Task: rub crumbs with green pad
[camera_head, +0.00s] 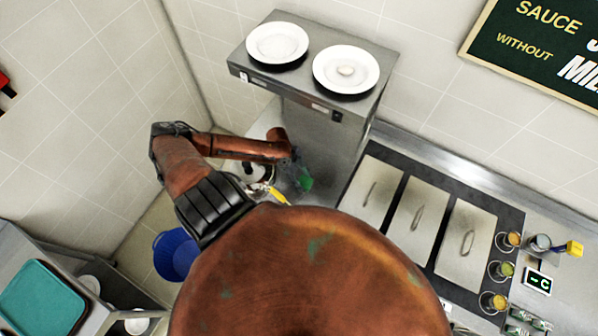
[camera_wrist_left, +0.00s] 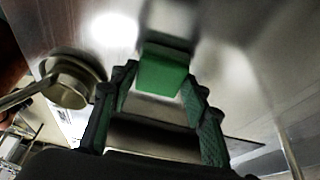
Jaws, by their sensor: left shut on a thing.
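My left gripper (camera_head: 298,172) reaches in from the left, low in front of the steel front of the unit. It is shut on the green pad (camera_head: 306,184). In the left wrist view the green pad (camera_wrist_left: 162,77) sits between the two dark fingers of the gripper (camera_wrist_left: 158,98), close to a shiny steel surface (camera_wrist_left: 230,60). I cannot tell whether the pad touches that surface. I make out no crumbs in either view. My right gripper is not in view.
A metal pot (camera_wrist_left: 70,82) with a handle stands left of the gripper. A yellow-handled item (camera_head: 279,196) lies nearby. Two white plates (camera_head: 277,43) (camera_head: 346,70) sit on the raised steel unit (camera_head: 300,82). Lidded bins (camera_head: 420,215) are at right, a blue bucket (camera_head: 174,254) at left.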

